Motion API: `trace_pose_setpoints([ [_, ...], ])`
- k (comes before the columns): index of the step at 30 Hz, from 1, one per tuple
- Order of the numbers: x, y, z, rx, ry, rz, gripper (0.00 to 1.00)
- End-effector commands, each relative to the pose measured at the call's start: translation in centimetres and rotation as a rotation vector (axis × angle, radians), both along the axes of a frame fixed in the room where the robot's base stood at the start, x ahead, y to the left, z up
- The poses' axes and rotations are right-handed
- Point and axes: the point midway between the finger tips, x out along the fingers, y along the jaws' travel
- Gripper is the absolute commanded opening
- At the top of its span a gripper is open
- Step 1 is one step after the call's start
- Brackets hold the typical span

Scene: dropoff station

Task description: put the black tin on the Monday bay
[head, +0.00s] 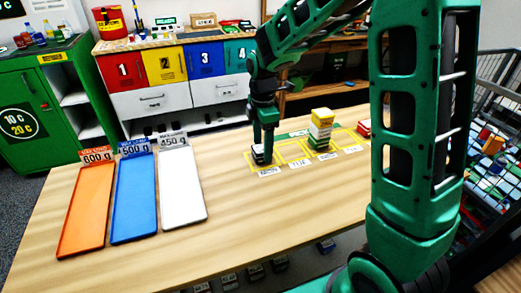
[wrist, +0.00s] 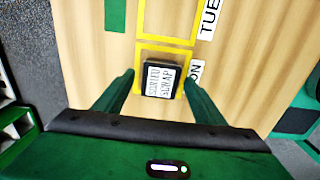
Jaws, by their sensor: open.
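The black tin (wrist: 162,80) has a pale printed label on top and sits within the yellow outline of a bay in the wrist view. It also shows in the head view (head: 258,155), partly behind my fingers. That bay is the Monday bay (head: 268,172), by its MON tag; in the wrist view the tag (wrist: 195,72) is partly hidden by a finger. My gripper (wrist: 159,76) is open, with one finger on each side of the tin. It shows low over the bay in the head view (head: 263,147). I cannot tell whether the fingers touch the tin.
The Tuesday bay (head: 299,163) beside it looks empty. A tall stack of tins (head: 320,130) stands one bay further right, with a red item (head: 364,128) beyond. Orange (head: 85,210), blue (head: 134,200) and white (head: 181,190) trays lie on the table's left.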

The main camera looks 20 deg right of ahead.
Motion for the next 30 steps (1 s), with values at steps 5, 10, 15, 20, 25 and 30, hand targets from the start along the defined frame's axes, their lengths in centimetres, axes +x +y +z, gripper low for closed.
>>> trace_pose_setpoints([
  [5, 0.1, 0.0, 3.8, 0.001, -0.005, 0.0, 0.64],
  [10, 0.1, 0.0, 7.0, 0.0, -0.003, 0.001, 0.64],
  [15, 0.1, 0.1, 9.0, 0.0, -0.002, 0.001, 0.64],
  [20, 0.0, 0.1, 9.7, 0.0, 0.0, 0.001, 0.64],
  [25, -0.1, -0.1, 9.8, -0.001, 0.0, -0.009, 0.64],
  [30, -2.8, -3.5, 10.6, -0.009, -0.005, -0.224, 0.64],
])
